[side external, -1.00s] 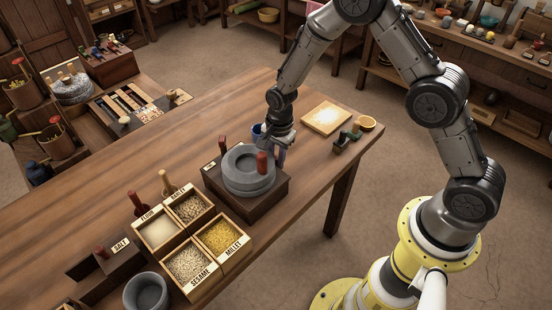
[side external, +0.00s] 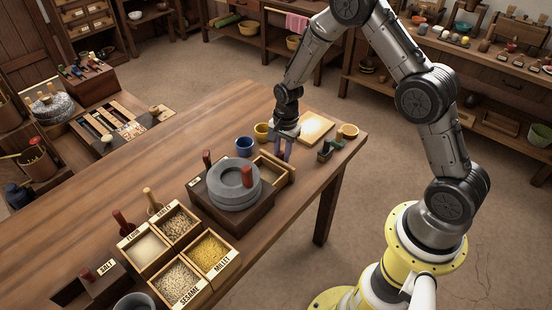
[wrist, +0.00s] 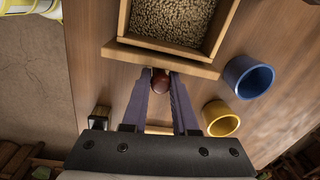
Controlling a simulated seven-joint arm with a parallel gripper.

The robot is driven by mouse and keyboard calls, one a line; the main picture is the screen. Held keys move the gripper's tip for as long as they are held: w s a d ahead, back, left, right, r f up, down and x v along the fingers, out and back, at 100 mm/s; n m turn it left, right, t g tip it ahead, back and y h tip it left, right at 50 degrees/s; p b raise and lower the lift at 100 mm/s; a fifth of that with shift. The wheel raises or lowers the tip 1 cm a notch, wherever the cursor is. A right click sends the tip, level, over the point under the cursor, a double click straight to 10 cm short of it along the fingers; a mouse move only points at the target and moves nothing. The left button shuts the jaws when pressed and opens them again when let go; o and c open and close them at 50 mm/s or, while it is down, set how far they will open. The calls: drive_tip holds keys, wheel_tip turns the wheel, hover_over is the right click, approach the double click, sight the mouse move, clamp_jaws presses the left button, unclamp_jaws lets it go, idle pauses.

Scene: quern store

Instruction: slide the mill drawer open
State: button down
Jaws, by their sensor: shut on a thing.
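The mill (side external: 235,186) is a round grey stone on a dark wooden box with red upright handles. Its pale wooden drawer (side external: 283,171) sticks out from the box's far right side. In the wrist view the drawer (wrist: 165,57) is open and filled with grain (wrist: 172,20). A reddish-brown knob (wrist: 160,82) on its front sits between my two fingers. My gripper (side external: 284,150) is shut on that knob, just outside the drawer front; it also fills the lower wrist view (wrist: 160,88). The knob is hidden in the side view.
A blue cup (side external: 244,147) and a yellow cup (side external: 262,132) stand beside the drawer and gripper. A pale board (side external: 316,126), a small dark green-and-brown object (side external: 329,149) and an orange bowl (side external: 349,131) lie to the right. Labelled grain bins (side external: 178,253) stand in front left.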

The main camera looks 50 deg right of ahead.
drive_tip(key=c, duration=0.7)
unclamp_jaws()
drive_tip(key=shift+r, duration=0.1)
drive_tip(key=r, duration=0.9)
drive_tip(key=s+r, duration=0.1)
drive_tip(key=r, duration=0.3)
drive_tip(key=shift+r, duration=0.3)
